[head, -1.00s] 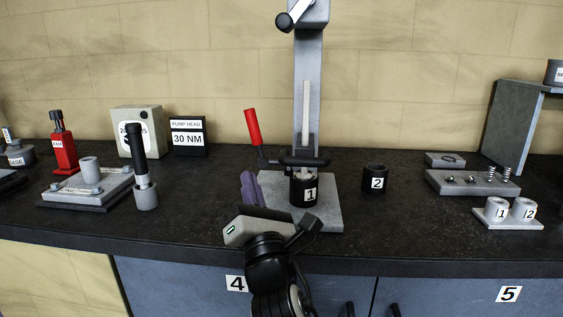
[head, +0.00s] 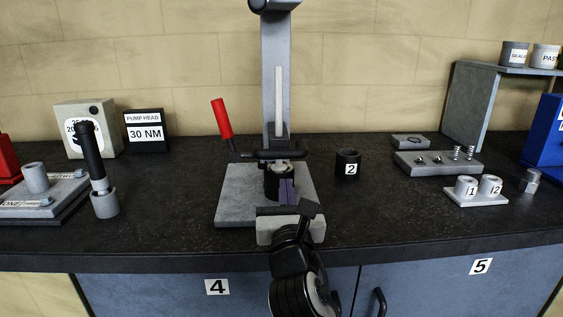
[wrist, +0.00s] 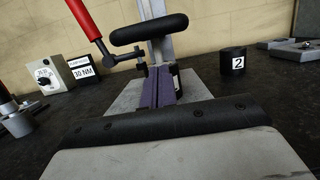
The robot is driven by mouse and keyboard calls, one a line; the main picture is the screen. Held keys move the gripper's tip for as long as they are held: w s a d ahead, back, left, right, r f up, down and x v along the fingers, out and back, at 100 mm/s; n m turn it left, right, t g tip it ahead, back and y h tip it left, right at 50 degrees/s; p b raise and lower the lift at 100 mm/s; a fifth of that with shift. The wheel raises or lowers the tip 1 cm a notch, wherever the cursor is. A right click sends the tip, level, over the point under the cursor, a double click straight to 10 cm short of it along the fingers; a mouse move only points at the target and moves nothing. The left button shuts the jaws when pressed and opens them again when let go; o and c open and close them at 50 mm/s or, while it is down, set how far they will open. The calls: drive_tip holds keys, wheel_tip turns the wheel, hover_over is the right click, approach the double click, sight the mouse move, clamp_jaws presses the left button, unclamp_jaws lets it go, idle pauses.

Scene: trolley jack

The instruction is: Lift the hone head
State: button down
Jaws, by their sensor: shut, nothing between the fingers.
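A grey press stand (head: 277,85) with a slotted column rises from a flat grey base plate (head: 240,196). What appears to be the hone head, a black assembly with a rounded crossbar (head: 283,154), sits low on the column; the bar is large in the wrist view (wrist: 148,35). A red-handled lever (head: 222,119) leans up at its left. A black cylinder (head: 271,184) stands under the bar, partly hidden by my gripper (head: 287,188). My purple fingers are shut and empty in front of the cylinder, below the bar; whether they touch either is unclear.
A black cylinder marked 2 (head: 347,165) stands right of the base. A black-handled tool (head: 92,160) stands in a grey cup at the left. Small cups on a tray (head: 478,200) are at the right. Dark counter is clear in front of them.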

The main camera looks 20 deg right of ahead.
sight(283, 173)
drive_tip(key=p+x, duration=0.3)
drive_tip(key=x, duration=0.5)
drive_tip(key=shift+w+r+p, duration=0.2)
drive_tip(key=shift+w+p, duration=0.15)
drive_tip(key=shift+w+d, duration=0.25)
drive_tip(key=shift+w, duration=0.3)
wheel_tip(283, 173, up, 13)
drive_tip(key=p, duration=0.5)
drive_tip(key=shift+s+f, duration=0.1)
drive_tip(key=shift+f, duration=0.1)
